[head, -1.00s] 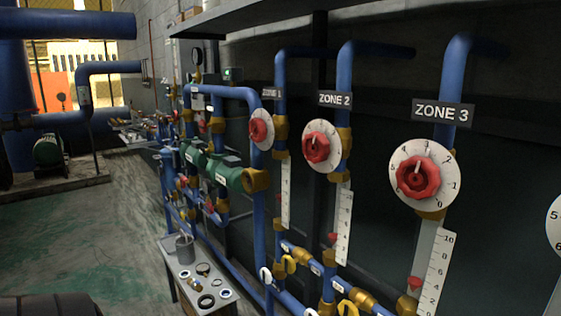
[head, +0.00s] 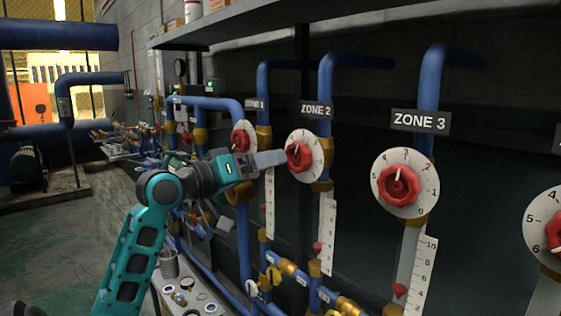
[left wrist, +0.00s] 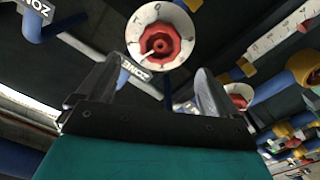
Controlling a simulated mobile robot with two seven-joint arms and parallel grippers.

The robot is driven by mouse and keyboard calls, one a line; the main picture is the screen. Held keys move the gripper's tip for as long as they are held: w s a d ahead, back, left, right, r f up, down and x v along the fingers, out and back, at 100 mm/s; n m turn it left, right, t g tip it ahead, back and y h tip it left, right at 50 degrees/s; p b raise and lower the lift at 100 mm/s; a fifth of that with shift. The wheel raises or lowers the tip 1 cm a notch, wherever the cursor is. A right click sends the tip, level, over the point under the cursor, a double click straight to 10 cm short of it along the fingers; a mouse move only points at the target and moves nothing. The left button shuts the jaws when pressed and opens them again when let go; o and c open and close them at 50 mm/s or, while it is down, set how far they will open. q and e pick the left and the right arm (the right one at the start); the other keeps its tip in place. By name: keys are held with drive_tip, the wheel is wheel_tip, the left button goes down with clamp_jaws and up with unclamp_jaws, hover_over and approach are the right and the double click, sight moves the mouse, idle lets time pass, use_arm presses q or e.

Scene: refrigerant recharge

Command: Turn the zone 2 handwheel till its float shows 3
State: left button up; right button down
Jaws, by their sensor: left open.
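The zone 2 handwheel (head: 298,156) is red with a white pointer, on a round white dial under the ZONE 2 sign (head: 317,110). Its scale (head: 327,230) hangs below on the blue pipe, with a red float (head: 317,249) near the bottom; its reading is too small to tell. My left gripper (head: 281,158) reaches in from the left, its fingers just before the handwheel. In the left wrist view my left gripper (left wrist: 165,75) is open and empty, and a red handwheel (left wrist: 160,41) on a white dial shows beyond the gap, towards the top. My right gripper is out of view.
The zone 1 handwheel (head: 241,141) is close on the left, behind my arm. The zone 3 handwheel (head: 399,185) is on the right, with another dial (head: 545,231) at the edge. A shelf (head: 330,22) runs above. A small table (head: 155,297) stands below.

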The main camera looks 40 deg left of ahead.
sight(294, 158)
use_arm(q)
drive_tip(key=w, duration=0.5)
drive_tip(key=w+p, duration=0.1)
drive_tip(key=w, duration=0.2)
drive_tip(key=shift+d, duration=0.35)
drive_tip(key=shift+s, duration=0.1)
drive_tip(key=c, duration=1)
drive_tip(key=shift+r+n+p, duration=0.1)
drive_tip(key=shift+n+p, duration=0.3)
drive_tip(key=shift+p, duration=0.35)
drive_tip(key=shift+c, duration=0.2)
drive_tip(key=shift+n+p, duration=1)
drive_tip(key=shift+p, duration=0.15)
drive_tip(key=shift+n, duration=0.3)
drive_tip(key=n, duration=0.3)
drive_tip(key=shift+n, duration=0.4)
